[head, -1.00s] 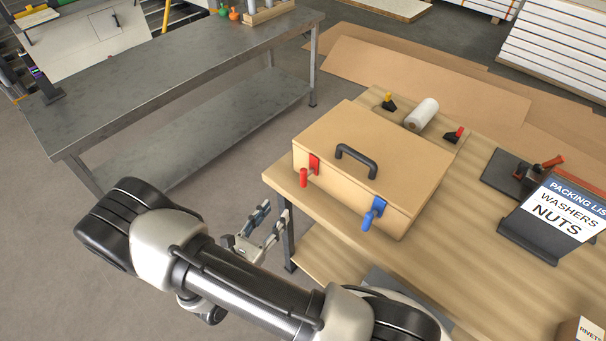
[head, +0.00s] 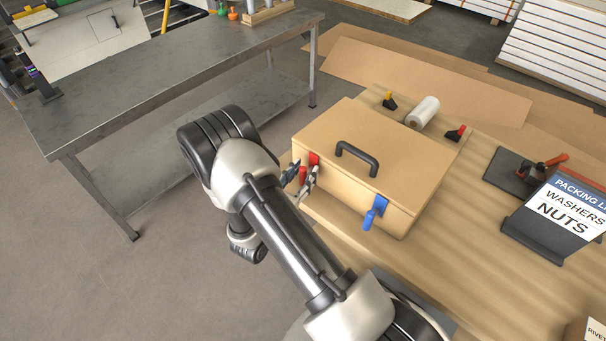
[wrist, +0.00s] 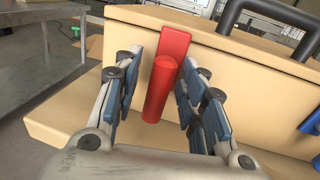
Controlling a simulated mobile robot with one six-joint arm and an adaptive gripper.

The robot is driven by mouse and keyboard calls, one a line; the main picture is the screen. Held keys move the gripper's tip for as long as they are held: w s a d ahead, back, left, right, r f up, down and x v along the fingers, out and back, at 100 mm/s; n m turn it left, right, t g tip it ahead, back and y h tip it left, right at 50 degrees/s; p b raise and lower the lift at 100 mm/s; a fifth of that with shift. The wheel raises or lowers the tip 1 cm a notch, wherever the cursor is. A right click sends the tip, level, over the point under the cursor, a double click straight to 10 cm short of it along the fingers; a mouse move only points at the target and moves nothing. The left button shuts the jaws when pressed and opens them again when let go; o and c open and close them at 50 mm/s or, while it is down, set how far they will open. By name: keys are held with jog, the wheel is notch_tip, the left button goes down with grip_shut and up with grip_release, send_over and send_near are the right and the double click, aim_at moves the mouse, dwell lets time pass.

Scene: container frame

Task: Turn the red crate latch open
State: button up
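The wooden crate (head: 395,165) stands on a wooden table, its lid down, with a black handle (head: 357,158) on top. The red latch (wrist: 160,88) is on the crate's front left; its plate lies against the front and its rounded lever hangs down, slightly tilted. It also shows in the head view (head: 314,158), partly hidden by my fingers. My gripper (wrist: 157,95) is open, with one blue-padded finger on each side of the red lever and gaps visible on both sides. The blue latch (head: 374,212) hangs on the front right.
A packing list stand (head: 560,215) is at the table's right. A white roll (head: 422,112) and two small clamps (head: 456,132) lie behind the crate. A grey metal bench (head: 160,75) stands to the left. Bare table top (head: 440,265) lies in front of the crate.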

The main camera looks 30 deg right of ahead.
jog(key=shift+c, duration=0.5)
grip_shut()
jog(key=shift+n, duration=0.3)
jog(key=n+p, duration=0.2)
jog(key=shift+w+a+r+n, duration=0.1)
jog(key=shift+w+n, duration=0.1)
jog(key=shift+n, duration=0.1)
jog(key=n+p, duration=0.1)
jog(key=n, duration=0.1)
jog(key=n+g+y+p, duration=0.1)
jog(key=n, duration=0.1)
jog(key=shift+w+a+n+g, duration=0.1)
jog(key=shift+w+n+g, duration=0.1)
jog(key=shift+n+g, duration=0.15)
jog(key=n+p, duration=0.1)
jog(key=n, duration=0.1)
jog(key=f+n+g+p, duration=0.1)
jog(key=n, duration=0.1)
jog(key=shift+w+n, duration=0.1)
jog(key=shift+n, duration=0.25)
jog(key=shift+f+n+g, duration=0.25)
jog(key=shift+n+g, duration=0.3)
jog(key=shift+n, duration=0.95)
